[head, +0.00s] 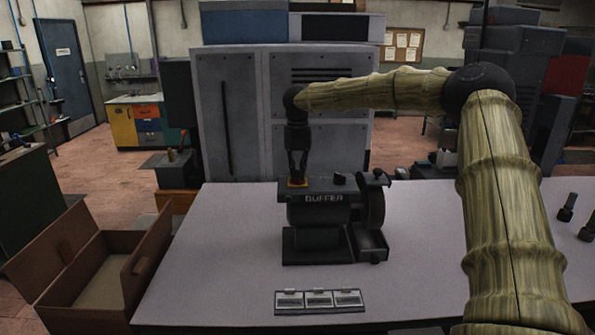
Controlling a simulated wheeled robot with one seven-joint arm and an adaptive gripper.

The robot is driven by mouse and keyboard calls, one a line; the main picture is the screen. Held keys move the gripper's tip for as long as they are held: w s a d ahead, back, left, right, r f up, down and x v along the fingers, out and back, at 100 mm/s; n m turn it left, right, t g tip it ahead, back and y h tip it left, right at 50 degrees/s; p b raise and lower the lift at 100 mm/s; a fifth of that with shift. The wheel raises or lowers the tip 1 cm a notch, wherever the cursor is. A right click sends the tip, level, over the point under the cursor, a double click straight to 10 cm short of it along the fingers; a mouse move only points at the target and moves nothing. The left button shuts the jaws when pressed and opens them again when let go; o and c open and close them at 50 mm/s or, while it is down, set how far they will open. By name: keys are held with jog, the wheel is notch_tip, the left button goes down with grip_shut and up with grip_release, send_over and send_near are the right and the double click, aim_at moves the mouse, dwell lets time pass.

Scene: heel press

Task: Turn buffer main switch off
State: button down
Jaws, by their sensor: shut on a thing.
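The buffer (323,220) is a dark machine labelled "BUFFER", standing on the middle of the table with a wheel (373,205) at its right side. A small dark knob (339,179) sits further right on the buffer's top. The switch's position cannot be seen.
A labelled three-part panel (319,300) lies on the table (210,270) in front of the buffer. An open cardboard box (95,270) stands left of the table. Dark knobbed objects (567,207) stand at the right. Grey cabinets (228,120) rise behind. The table's left part is clear.

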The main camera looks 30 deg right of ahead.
aim_at(298, 173)
jog(key=n+p, duration=0.1)
jog(key=n, duration=0.3)
jog(key=shift+n, duration=0.3)
jog(key=shift+n+p, duration=0.55)
jog(key=shift+n, duration=1.35)
jog(key=c, duration=1.5)
grip_release()
notch_tip(298, 173, up, 12)
jog(key=shift+d+f, duration=0.1)
